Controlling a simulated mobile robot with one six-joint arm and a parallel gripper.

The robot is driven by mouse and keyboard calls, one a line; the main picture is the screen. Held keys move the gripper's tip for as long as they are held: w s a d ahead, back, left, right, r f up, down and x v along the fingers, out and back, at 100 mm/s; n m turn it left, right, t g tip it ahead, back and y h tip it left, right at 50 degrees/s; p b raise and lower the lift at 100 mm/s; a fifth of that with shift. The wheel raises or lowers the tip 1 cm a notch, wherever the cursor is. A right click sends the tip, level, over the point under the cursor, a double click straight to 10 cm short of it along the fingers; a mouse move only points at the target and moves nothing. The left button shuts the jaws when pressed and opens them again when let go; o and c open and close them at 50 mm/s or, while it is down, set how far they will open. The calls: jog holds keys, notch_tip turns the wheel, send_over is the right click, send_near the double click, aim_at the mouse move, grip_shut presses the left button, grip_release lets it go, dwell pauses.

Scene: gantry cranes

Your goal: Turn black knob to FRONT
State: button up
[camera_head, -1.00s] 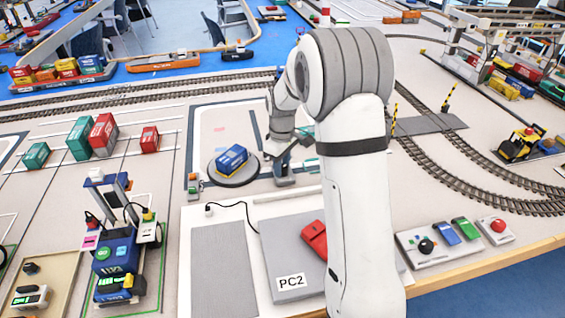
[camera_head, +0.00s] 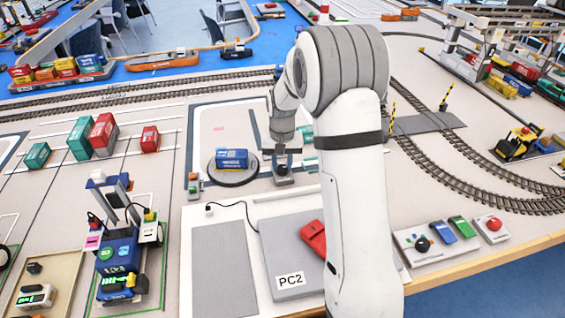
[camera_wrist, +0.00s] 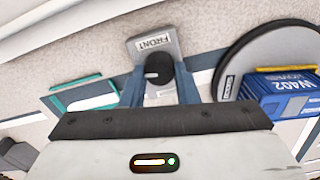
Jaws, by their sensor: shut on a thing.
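The black knob (camera_wrist: 157,70) is in the wrist view, on a small grey box with a FRONT label (camera_wrist: 154,43) beside it. A pale mark shows on the knob's left side. My gripper (camera_wrist: 158,85) is shut on the knob, one finger on each side.
A grey plate marked PC2 (camera_head: 282,262) with a red block (camera_head: 312,236) lies nearer. A panel with another black knob (camera_head: 422,245) is at the front right. A wheeled crane model (camera_head: 120,245) stands at left, red and green containers behind it. Rail tracks (camera_head: 440,160) run behind and right.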

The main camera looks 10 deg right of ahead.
aim_at(283, 167)
jog(key=m, duration=0.4)
jog(key=shift+m, duration=0.3)
jog(key=m, duration=0.3)
jog(key=shift+d+m+p, duration=0.1)
jog(key=shift+m+p, duration=0.2)
jog(key=shift+m, duration=0.1)
jog(key=m, duration=0.3)
jog(key=shift+s+m, duration=0.1)
jog(key=shift+m, duration=2)
jog(key=o, duration=1)
jog(key=shift+c, duration=0.2)
notch_tip(283, 167, up, 8)
jog(key=shift+f+p, duration=0.1)
jog(key=shift+p, duration=0.3)
